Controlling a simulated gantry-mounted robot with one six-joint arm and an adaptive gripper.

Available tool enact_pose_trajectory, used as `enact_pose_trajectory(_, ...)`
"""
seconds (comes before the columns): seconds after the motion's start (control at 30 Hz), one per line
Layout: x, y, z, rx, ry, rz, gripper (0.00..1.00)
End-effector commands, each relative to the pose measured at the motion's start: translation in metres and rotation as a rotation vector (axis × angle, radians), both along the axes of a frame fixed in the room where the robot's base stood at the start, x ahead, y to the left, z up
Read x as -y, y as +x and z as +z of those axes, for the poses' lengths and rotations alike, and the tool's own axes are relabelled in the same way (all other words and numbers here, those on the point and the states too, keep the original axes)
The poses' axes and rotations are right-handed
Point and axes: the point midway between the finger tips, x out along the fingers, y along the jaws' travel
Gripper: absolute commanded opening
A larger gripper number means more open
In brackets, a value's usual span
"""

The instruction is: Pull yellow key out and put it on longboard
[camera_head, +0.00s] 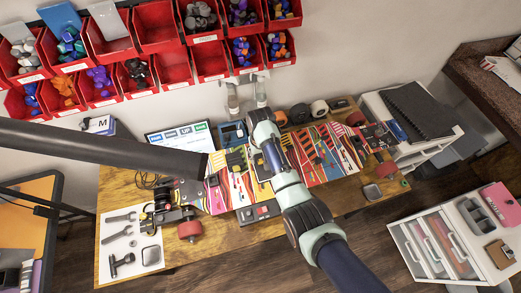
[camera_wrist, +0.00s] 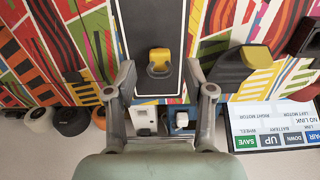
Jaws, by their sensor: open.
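The yellow key (camera_wrist: 160,56) sits in a dark panel on the longboard, with a grey rounded piece at its lower end in the wrist view. My gripper (camera_wrist: 160,66) is open, with one finger on each side of the key and a gap to both. I cannot tell how far above it the fingertips are. The longboard's colourful striped deck (camera_wrist: 90,38) spreads to both sides of the panel. In the head view the longboard (camera_head: 318,150) lies across the wooden table, partly hidden by my arm. The key cannot be made out there.
A black block with a yellow top (camera_wrist: 240,66) sits beside the panel. A screen (camera_wrist: 275,122) and several wheels (camera_wrist: 72,120) lie near the board's edge. In the head view, red bins (camera_head: 160,25) hang above the table and a tool mat (camera_head: 125,250) lies at its left.

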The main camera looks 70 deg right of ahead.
Motion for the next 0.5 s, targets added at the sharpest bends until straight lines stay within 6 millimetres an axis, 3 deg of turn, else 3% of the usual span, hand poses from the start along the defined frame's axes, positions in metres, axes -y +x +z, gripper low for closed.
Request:
enact_pose_trajectory(0.3,0.001,0.001,0.078,0.003,-0.004,0.000,0.53)
enact_pose_trajectory(0.5,0.000,0.000,0.102,0.001,-0.002,0.000,0.53)
